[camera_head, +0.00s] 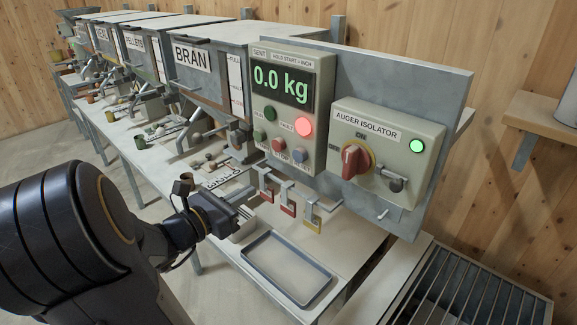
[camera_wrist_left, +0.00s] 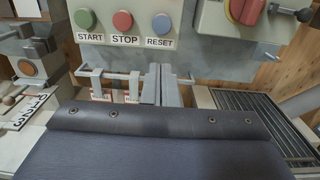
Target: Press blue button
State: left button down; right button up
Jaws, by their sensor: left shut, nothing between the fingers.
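The blue button (camera_head: 299,155) is at the lower right of the grey control box (camera_head: 265,130). In the left wrist view the blue button (camera_wrist_left: 162,23) sits above the label RESET, right of the red STOP button (camera_wrist_left: 122,21) and green START button (camera_wrist_left: 86,18). My left gripper (camera_head: 246,196) is below and left of the box in the head view, apart from the button. In the left wrist view its shut, empty fingers (camera_wrist_left: 158,75) stand just below the RESET label. My right gripper is not in view.
A red light (camera_head: 305,126) glows above the buttons, and the display (camera_head: 281,87) reads 0.0 kg. The auger isolator box (camera_head: 384,145) with a red knob is to the right. Hanging tags (camera_head: 288,208) and a metal tray (camera_head: 289,271) are below.

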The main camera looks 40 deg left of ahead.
aim_at(300, 155)
pick_arm(q)
jog(key=shift+w, duration=0.15)
jog(key=w+d+p, duration=0.1)
jog(key=w+p, duration=0.1)
jog(key=w, duration=1.1)
jog(key=shift+w+d+p, duration=0.15)
jog(key=shift+w+p, duration=0.15)
jog(key=shift+w, duration=0.1)
jog(key=shift+w+r+b, duration=0.1)
jog(key=shift+w+b, duration=0.55)
jog(key=shift+w, duration=0.1)
